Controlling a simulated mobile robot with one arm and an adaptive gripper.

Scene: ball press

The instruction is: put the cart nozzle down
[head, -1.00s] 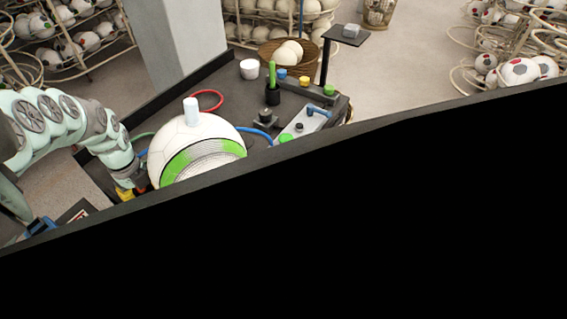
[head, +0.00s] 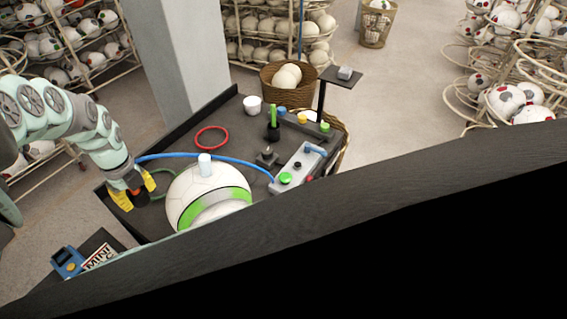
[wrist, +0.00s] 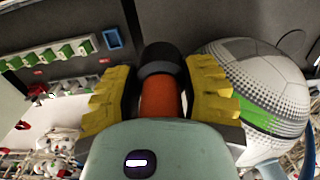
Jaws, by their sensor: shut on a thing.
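My gripper (head: 135,191) has yellow ridged fingers and is at the left end of the dark cart top (head: 160,215). It is shut on the nozzle (wrist: 158,95), an orange-red cylinder with a black end, which sits between the fingers in the wrist view. Only a little of the nozzle shows in the head view (head: 138,190). A white ball with a green band (head: 185,193) lies on the cart right of my gripper, apart from it; it also shows in the wrist view (wrist: 265,80). I cannot tell whether the nozzle touches any surface.
A blue hose (head: 210,156) arches behind the ball to a control box (head: 298,170). A red ring (head: 211,138) and white cup (head: 252,105) stand farther back. A dark beam (head: 350,195) crosses the front. A blue device (head: 66,262) is at lower left.

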